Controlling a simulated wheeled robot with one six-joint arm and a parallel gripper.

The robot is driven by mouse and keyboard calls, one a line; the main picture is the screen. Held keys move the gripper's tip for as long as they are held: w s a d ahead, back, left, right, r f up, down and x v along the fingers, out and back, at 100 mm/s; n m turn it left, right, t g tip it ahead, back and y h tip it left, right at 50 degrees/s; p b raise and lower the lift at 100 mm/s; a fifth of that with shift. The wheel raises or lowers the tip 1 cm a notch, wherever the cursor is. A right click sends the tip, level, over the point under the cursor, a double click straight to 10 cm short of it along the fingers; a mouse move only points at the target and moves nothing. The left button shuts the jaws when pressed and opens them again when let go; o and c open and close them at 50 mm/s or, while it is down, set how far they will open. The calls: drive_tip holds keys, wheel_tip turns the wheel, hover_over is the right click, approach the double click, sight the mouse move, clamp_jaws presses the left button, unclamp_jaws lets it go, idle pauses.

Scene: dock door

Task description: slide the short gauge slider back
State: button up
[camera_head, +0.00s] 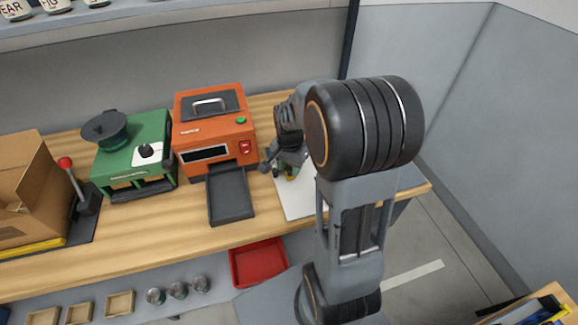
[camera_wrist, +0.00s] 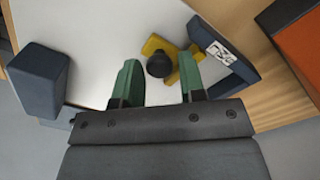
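A yellow piece with a round black knob (camera_wrist: 159,65) shows in the wrist view, over a white plate (camera_wrist: 95,30); it looks like the gauge slider. A dark blue block with a white printed label (camera_wrist: 221,53) stands just right of it, and another dark block (camera_wrist: 38,80) stands at the left. My gripper (camera_wrist: 160,76) is open, with one green finger on each side of the knob and the right finger closer to the yellow piece. In the head view my gripper (camera_head: 289,171) is low over the white plate (camera_head: 298,204), and my arm hides much of that area.
An orange machine (camera_head: 213,133) with a dark tray (camera_head: 230,194) stands close left of the plate. Further left are a green machine (camera_head: 152,131), a red-knobbed lever (camera_head: 66,164) and a cardboard box (camera_head: 22,190). A red bin (camera_head: 258,264) is below the bench's front edge.

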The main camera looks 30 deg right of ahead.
drive_tip(key=shift+c, duration=0.4)
clamp_jaws()
